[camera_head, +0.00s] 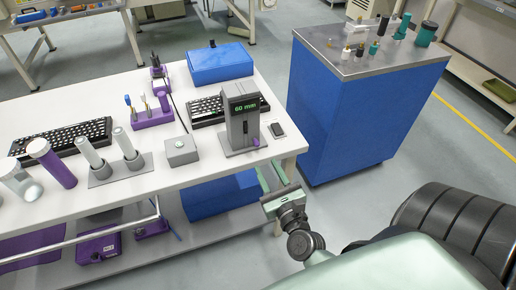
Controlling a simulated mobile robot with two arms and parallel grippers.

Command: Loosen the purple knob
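The purple knob (256,142) is a small purple piece low on the right side of the dark grey device (240,112), whose green display reads "60 mm". The device stands on the white table near its right end. My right gripper (269,170) is just off the table's front edge, below and slightly right of the knob in the picture. Its two greenish fingers are spread, with nothing seen between them, and they look apart from the knob. My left gripper is not in view.
A black keyboard (207,112) lies behind the device, and a small dark box (277,130) lies to its right. A grey block (182,151) sits to the left. A blue cabinet (340,120) stands right of the table, with open floor between it and my body.

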